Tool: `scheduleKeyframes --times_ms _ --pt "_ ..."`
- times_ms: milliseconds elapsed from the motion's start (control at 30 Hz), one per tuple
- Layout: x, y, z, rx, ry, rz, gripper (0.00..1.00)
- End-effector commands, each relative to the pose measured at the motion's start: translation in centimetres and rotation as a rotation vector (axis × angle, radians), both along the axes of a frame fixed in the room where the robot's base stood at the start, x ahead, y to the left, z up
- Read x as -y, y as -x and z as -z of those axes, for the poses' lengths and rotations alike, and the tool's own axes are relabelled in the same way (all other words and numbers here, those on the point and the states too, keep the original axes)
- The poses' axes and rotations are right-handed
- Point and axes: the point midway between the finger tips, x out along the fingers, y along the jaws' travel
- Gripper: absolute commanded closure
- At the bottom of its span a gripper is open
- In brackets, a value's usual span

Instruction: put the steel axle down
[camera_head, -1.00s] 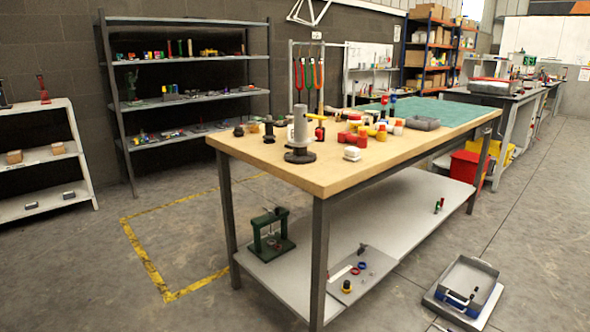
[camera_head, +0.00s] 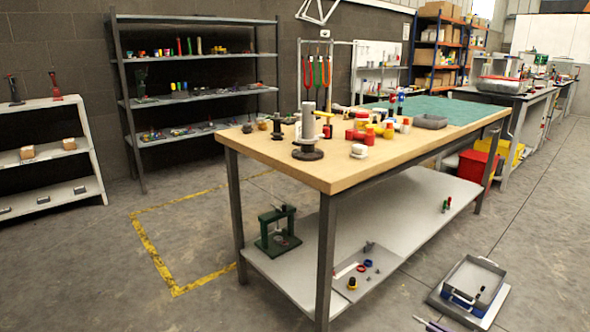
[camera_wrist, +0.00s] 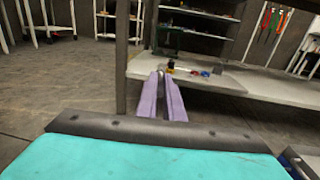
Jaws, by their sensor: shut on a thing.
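My gripper (camera_wrist: 161,77) shows in the wrist view as two long lavender fingers pointing away, above the turquoise-topped part of my own wrist. The fingers are close together, with a narrow gap. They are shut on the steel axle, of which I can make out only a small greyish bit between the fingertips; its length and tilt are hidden. In the head view only a small part of my gripper (camera_head: 430,324) shows at the bottom edge, in front of the workbench (camera_head: 345,180) and left of the floor tray. The fingertips appear in front of the bench's lower shelf (camera_wrist: 240,78).
The benchtop is crowded at its near end; a green mat (camera_head: 450,108) lies farther back. A green press (camera_head: 277,232) and a grey plate (camera_head: 366,272) with small parts occupy the lower shelf, which has bare room rightward.

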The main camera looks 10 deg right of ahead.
Motion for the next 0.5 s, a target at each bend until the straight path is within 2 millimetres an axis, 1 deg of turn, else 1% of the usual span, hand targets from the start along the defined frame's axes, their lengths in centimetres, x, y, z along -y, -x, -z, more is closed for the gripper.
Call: scheduleKeyframes --times_ms 33,267,500 --pt "-1.5 -0.2 -0.8 0.001 0.001 -0.012 1.00" --pt "-6.7 -1.6 -3.2 0.000 0.000 -0.057 1.00" --pt "-12.4 -3.1 -5.9 0.001 0.000 -0.107 1.00"
